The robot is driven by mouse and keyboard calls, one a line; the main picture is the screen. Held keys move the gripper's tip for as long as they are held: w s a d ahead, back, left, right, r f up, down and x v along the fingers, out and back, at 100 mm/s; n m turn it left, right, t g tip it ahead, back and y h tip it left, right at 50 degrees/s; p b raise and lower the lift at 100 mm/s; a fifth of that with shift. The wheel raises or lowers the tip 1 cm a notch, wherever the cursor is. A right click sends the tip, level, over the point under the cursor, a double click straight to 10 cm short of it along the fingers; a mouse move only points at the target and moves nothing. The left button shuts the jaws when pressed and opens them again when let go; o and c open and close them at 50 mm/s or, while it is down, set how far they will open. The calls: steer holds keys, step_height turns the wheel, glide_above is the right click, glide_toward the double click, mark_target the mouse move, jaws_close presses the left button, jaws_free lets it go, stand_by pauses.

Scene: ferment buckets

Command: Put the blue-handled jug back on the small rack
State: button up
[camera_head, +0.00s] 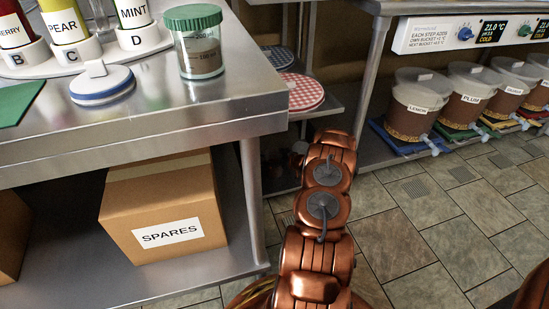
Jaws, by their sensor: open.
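No blue-handled jug is to be seen in the head view. A clear measuring jar (203,55) with a green lid and brownish contents stands near the right edge of the steel table; no blue handle shows on it. I cannot make out which thing is the small rack. A white stand (100,61) marked B, C and D holds labelled bottles at the table's back left. My copper arm reaches up through the middle of the view, right of the table; my gripper at its end is not visible.
A white lid with a blue rim (102,85) lies on the steel table (180,118). A SPARES box (165,210) sits on the shelf below. Red-checked (303,91) and blue-checked (279,57) discs lie behind. Tiled floor lies between.

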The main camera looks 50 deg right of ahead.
steer(key=shift+s+r, duration=0.2)
steer(key=shift+r, duration=0.05)
steer(key=p+v, duration=0.3)
steer(key=v, duration=0.8)
steer(key=shift+s+p, duration=0.25)
steer(key=shift+p, duration=0.05)
steer(key=shift+w+r, duration=0.1)
